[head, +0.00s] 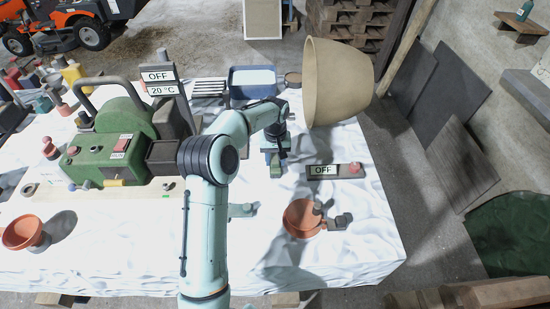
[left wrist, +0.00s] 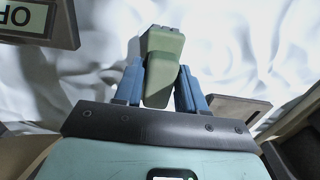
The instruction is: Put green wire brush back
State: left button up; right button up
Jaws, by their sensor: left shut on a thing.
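The green wire brush (left wrist: 162,60) sits between the blue fingers of my left gripper (left wrist: 160,88) in the left wrist view, its green body pointing away from the wrist. My left gripper is shut on it. In the head view my left gripper (head: 275,152) points down over the white cloth right of the table's middle, with a small green part of the brush (head: 276,170) below the fingers. The bristles are not clearly visible, and I cannot tell whether the brush touches the cloth. My right gripper is not in view.
A panel reading OFF (head: 336,171) lies right of the gripper, with an orange pot (head: 302,217) in front. A blue tray (head: 252,94) and a large tan pot (head: 338,82) stand behind. A green machine (head: 112,150) is left. The white-clothed table (head: 345,262) is clear at front right.

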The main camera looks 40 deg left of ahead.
aim_at(275, 158)
pick_arm(q)
jog(key=shift+f, duration=0.15)
jog(key=o, duration=0.9)
notch_tip(275, 158, up, 12)
jog(key=shift+s+r, duration=0.1)
jog(key=shift+r, duration=0.1)
dwell(0.4)
